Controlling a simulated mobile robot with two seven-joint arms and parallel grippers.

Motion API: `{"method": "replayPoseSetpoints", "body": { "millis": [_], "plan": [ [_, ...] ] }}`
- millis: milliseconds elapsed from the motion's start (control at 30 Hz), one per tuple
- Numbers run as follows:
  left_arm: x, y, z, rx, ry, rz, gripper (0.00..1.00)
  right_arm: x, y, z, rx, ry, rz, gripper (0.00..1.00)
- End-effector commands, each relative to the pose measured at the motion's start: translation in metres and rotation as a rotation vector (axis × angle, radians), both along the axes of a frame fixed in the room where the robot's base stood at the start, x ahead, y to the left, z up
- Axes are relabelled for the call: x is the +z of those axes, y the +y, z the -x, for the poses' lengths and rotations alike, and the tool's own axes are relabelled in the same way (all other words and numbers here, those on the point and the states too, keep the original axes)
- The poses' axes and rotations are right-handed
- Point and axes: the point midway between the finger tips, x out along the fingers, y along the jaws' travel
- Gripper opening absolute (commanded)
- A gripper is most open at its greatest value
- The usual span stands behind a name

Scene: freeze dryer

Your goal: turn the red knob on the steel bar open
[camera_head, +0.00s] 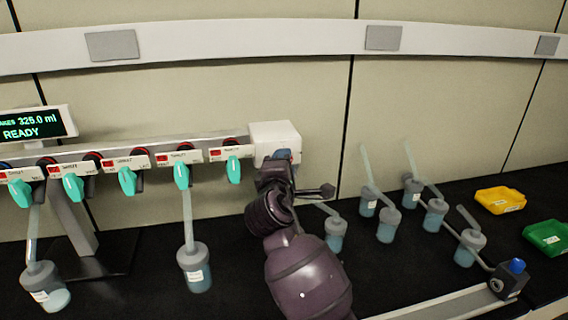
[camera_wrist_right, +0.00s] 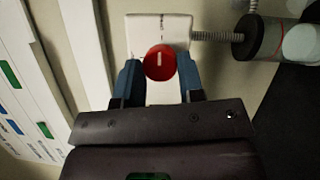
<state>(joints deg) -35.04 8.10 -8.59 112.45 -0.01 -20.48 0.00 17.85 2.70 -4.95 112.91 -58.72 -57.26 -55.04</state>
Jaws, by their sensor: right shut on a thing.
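The red knob (camera_wrist_right: 159,62) sits on a white box (camera_wrist_right: 145,27) in the right wrist view. Its white mark runs up and down in that picture, roughly in line with a thin mark on the box. My right gripper (camera_wrist_right: 159,77) is shut on the knob, with one blue finger on each side. In the head view my right gripper (camera_head: 283,158) is at the front of the white box (camera_head: 275,131), at the right end of the steel bar (camera_head: 205,143); it hides the knob there. My left gripper is not in view.
Several teal valve handles (camera_head: 127,180) hang along the bar. Two flasks (camera_head: 194,270) hang at left. Several flasks (camera_head: 388,226) stand right of my arm, near yellow (camera_head: 499,200) and green (camera_head: 545,237) bins.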

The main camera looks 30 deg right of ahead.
Motion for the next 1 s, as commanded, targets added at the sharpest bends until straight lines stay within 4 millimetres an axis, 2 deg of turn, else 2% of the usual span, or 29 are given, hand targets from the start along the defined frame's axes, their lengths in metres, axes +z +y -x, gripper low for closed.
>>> {"method": "replayPoseSetpoints", "body": {
  "millis": [67, 100, 233, 633, 1000],
  "plan": [
    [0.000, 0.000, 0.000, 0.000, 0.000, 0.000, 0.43, -0.001, 0.000, 0.000, -0.001, 0.002, -0.003, 0.12],
    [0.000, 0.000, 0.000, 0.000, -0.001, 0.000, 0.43, -0.001, 0.000, 0.000, -0.001, 0.002, -0.003, 0.42],
    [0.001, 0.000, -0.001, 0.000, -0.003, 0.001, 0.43, -0.001, 0.000, 0.000, -0.001, 0.001, -0.001, 0.61],
    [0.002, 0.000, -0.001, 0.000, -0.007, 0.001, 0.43, -0.002, 0.005, 0.006, 0.000, 0.001, -0.001, 0.61],
    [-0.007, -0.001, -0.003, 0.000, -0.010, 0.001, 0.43, -0.007, 0.042, 0.056, 0.001, 0.002, -0.003, 0.61]
  ]
}}
